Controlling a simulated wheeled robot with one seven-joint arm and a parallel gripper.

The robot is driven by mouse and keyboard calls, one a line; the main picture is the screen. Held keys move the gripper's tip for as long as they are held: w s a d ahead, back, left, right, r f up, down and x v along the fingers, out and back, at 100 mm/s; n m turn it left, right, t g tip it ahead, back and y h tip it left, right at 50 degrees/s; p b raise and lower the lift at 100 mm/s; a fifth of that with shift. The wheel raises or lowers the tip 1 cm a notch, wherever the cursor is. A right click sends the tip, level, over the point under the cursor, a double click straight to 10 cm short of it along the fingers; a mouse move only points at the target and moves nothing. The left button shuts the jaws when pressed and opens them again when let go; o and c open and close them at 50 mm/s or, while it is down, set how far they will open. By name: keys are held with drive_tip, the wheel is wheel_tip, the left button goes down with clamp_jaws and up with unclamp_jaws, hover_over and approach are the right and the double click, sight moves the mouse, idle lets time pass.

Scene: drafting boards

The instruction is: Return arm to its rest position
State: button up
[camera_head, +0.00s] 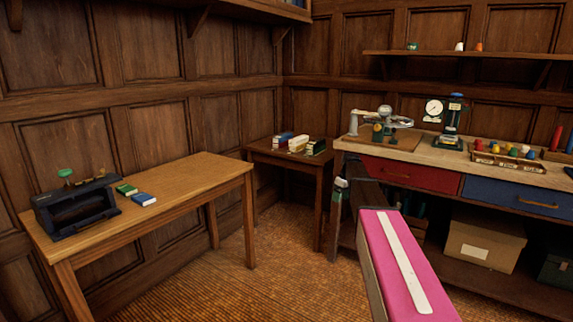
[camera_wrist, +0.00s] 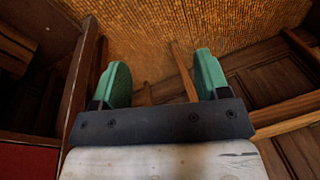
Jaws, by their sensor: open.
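My arm, pink with a white stripe (camera_head: 400,258), reaches from the lower right of the head view toward the front left of the workbench. My gripper (camera_wrist: 162,72) shows in the wrist view as two green fingers standing wide apart. It is open, with nothing between the fingers; brown floor and wooden furniture parts show beyond them. In the head view my gripper (camera_head: 339,194) is small, beside the workbench's left end, and its fingers are hard to make out. It is clear of the bench top.
A wooden table (camera_head: 165,195) at left holds a dark device (camera_head: 75,208) and green and blue blocks. A small corner table (camera_head: 285,158) holds several blocks. The workbench (camera_head: 440,155) carries instruments, a gauge and coloured pieces; a box (camera_head: 485,240) sits below. Open floor (camera_head: 240,270) lies between.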

drive_tip(key=s+a+f+m, duration=0.2)
drive_tip(key=s+f, duration=0.3)
drive_tip(key=s, duration=0.7)
drive_tip(key=s+a+f+m+h, duration=0.1)
drive_tip(key=s+f, duration=0.4)
drive_tip(key=s, duration=0.7)
drive_tip(key=s+a+f+m+h, duration=0.1)
drive_tip(key=s+a+f+m, duration=0.2)
drive_tip(key=s, duration=1)
wheel_tip(320, 180, down, 2)
drive_tip(key=m, duration=0.2)
drive_tip(key=shift+a+m, duration=0.2)
drive_tip(key=shift+m, duration=0.1)
drive_tip(key=shift+s, duration=0.1)
